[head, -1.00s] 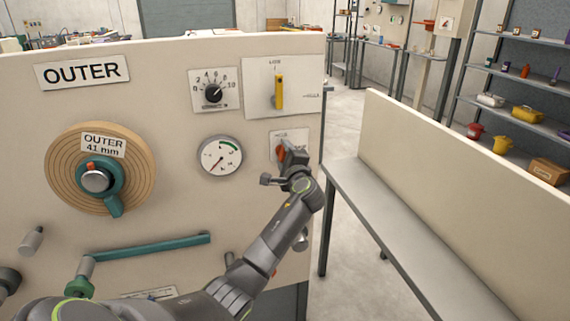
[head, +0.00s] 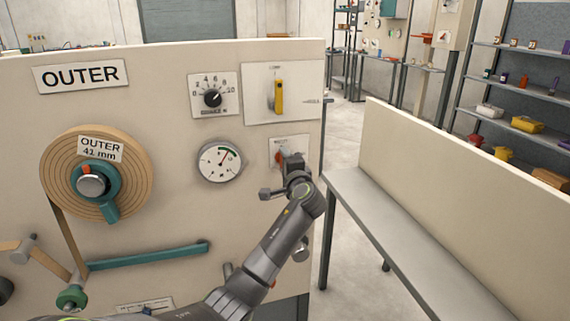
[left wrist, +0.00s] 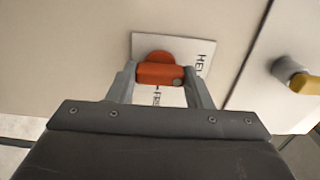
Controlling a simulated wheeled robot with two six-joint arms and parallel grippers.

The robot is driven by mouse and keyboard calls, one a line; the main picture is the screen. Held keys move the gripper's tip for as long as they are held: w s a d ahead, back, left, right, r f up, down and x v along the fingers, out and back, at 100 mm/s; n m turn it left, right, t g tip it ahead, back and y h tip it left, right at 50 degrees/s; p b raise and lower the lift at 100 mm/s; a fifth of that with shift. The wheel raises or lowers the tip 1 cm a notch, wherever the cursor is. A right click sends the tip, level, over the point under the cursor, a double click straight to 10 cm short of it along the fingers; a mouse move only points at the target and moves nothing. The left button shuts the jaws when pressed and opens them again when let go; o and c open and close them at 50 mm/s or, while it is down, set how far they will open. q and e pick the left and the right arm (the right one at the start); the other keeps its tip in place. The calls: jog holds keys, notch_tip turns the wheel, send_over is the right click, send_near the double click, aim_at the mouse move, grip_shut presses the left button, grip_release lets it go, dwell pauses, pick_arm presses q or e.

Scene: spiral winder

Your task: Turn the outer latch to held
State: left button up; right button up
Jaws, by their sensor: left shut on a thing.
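The outer latch is a red-orange handle (left wrist: 160,73) on a small white plate (left wrist: 208,50) in the left wrist view. The letters HEL show at the plate's right side, and part of another word shows below the handle. My left gripper (left wrist: 160,84) has a finger at each end of the handle and is shut on it. In the head view the latch (head: 283,157) is partly hidden by my left gripper (head: 291,166). I cannot tell exactly which word the handle points at. My right gripper is in neither view.
A yellow lever (head: 279,96) stands upright just above the latch. A dial (head: 213,98), a round gauge (head: 219,161) and the OUTER spool (head: 130,170) are to the left. A grey bench (head: 395,235) is right of the panel, across a floor gap.

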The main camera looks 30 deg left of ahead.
pick_arm(q)
jog(key=shift+f, duration=0.15)
jog(key=o, duration=1)
jog(key=shift+s, duration=0.1)
jog(key=b+v, duration=0.3)
jog(key=v, duration=1.4)
jog(key=shift+s+d, duration=0.15)
